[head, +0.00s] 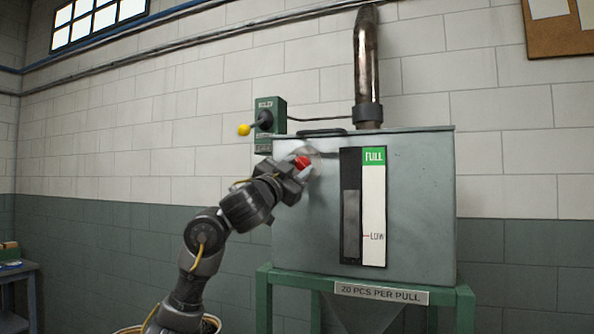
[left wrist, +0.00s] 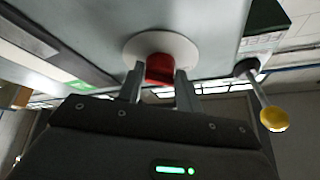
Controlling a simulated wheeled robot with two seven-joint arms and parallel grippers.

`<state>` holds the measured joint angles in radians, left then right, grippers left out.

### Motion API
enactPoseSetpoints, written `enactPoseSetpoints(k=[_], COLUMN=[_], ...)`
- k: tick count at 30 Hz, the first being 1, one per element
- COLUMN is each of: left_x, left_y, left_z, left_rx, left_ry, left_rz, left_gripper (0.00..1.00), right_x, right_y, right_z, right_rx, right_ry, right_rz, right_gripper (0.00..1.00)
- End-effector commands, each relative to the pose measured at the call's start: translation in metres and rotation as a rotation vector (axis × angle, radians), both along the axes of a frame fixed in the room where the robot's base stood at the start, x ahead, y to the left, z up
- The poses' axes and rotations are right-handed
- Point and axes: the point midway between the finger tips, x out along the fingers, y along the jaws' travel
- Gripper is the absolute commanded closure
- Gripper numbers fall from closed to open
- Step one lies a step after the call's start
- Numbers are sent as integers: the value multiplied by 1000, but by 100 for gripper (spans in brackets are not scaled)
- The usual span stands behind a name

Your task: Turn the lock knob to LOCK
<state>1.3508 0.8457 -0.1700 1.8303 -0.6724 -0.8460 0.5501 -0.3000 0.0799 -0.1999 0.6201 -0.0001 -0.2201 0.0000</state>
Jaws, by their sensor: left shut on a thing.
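The red lock knob (head: 302,162) sits on a pale round plate on the front of the grey metal bin (head: 420,200), near its upper left. My left gripper (head: 298,169) reaches up to it from the lower left. In the left wrist view the red knob (left wrist: 160,68) stands between the two fingers of my left gripper (left wrist: 160,84), which are shut on it. The white round plate (left wrist: 185,50) shows behind it. No LOCK marking is readable, so I cannot tell the knob's setting. My right gripper is not in view.
A green box (head: 270,115) with a yellow-ball lever (head: 244,129) is on the wall left of the bin. A FULL/LOW gauge (head: 374,205) is right of the knob. A green stand (head: 264,300) carries the bin, with a "20 PCS PER PULL" sign (head: 380,293).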

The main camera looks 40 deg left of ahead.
Motion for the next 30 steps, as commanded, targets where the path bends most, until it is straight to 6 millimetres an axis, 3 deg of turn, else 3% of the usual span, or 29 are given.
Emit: enactPoseSetpoints(k=[10,11,15,24,30], left_x=[2,2,1,-2,-25], left_y=[-2,-2,-2,0,-3], left_z=[-3,-3,-2,-2,-15], left_rx=[3,3,2,1,4], left_ry=[6,6,3,0,-3], left_rz=[-2,-2,-2,0,1], left_gripper=[88,63,45,45,45], right_x=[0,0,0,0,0], right_y=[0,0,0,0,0], right_z=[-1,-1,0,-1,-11], right_rx=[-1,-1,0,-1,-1], right_ry=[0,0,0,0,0], right_rz=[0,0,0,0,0], right_gripper=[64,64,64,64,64])
